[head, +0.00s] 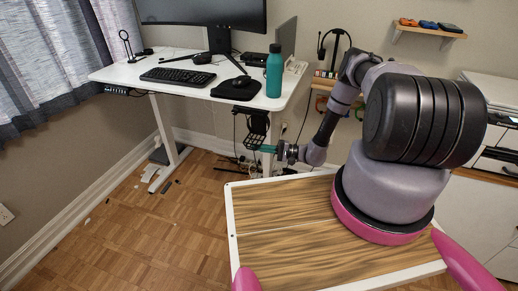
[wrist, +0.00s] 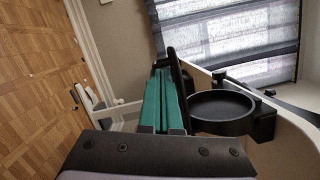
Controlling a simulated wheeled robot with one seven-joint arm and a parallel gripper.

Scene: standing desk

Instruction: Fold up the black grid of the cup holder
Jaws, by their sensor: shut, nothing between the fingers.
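The black cup holder (head: 257,121) is clamped at the desk's right front edge. In the wrist view its round ring (wrist: 222,112) lies on the right, joined to a clamp at the desk edge. Its black grid (head: 253,142) sits below the ring in the head view. In the wrist view the grid (wrist: 178,85) shows nearly edge-on as a thin dark strip. My gripper (head: 263,149) has teal fingers, shut and empty, just under the grid. In the wrist view the fingers (wrist: 162,98) lie alongside the grid; I cannot tell whether they touch it.
The white desk (head: 127,73) carries a keyboard (head: 178,76), a mouse, a monitor and a teal bottle (head: 274,72) near the cup holder. A white desk leg (head: 168,128) stands to the left. Cables and a power strip lie below. The wooden floor in front left is open.

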